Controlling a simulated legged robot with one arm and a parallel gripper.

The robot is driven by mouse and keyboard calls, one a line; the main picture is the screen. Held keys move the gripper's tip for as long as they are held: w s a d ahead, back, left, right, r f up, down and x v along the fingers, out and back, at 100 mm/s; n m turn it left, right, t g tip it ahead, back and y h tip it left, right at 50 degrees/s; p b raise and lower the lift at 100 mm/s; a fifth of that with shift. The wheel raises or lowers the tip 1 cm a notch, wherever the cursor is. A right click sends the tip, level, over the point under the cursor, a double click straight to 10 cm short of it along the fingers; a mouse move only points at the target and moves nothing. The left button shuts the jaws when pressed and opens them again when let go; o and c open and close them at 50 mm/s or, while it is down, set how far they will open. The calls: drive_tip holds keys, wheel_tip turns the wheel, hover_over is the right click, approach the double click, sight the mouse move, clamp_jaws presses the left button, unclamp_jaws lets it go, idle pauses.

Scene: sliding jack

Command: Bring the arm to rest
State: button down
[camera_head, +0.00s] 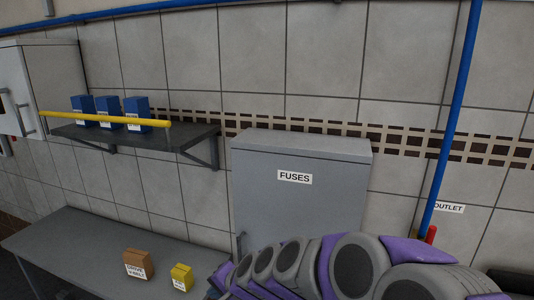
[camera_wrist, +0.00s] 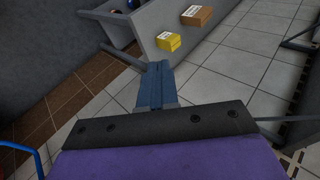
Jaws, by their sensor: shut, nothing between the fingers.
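My arm (camera_head: 350,265), with purple and grey links, stretches across the lower right of the head view, in front of the grey fuse box. My gripper (camera_wrist: 157,72) shows in the wrist view as two blue-grey fingers pressed together with nothing between them. It points towards the floor and the side of a grey bench, apart from both. The gripper's fingers cannot be made out in the head view.
The grey fuse box (camera_head: 300,205) hangs on the tiled wall. A brown box (camera_head: 138,264) and a yellow box (camera_head: 181,277) sit on the grey bench (camera_head: 80,245). A shelf (camera_head: 190,137) holds blue boxes behind a yellow bar (camera_head: 100,119). A blue pipe (camera_head: 455,110) runs down at right.

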drive_tip(key=s+d+f+n+g+h+b, duration=0.2)
drive_tip(key=s+d+f+g+h+b, duration=0.1)
drive_tip(key=s+d, duration=1)
drive_tip(key=s+d+f+n+g+h+b, duration=0.3)
drive_tip(key=s+d, duration=1)
drive_tip(key=s, duration=0.6)
drive_tip(key=shift+s+f+n+g+h+b, duration=0.3)
drive_tip(key=shift+f+g+h+b, duration=0.1)
drive_tip(key=shift+f+g+h, duration=0.15)
drive_tip(key=shift+d, duration=0.2)
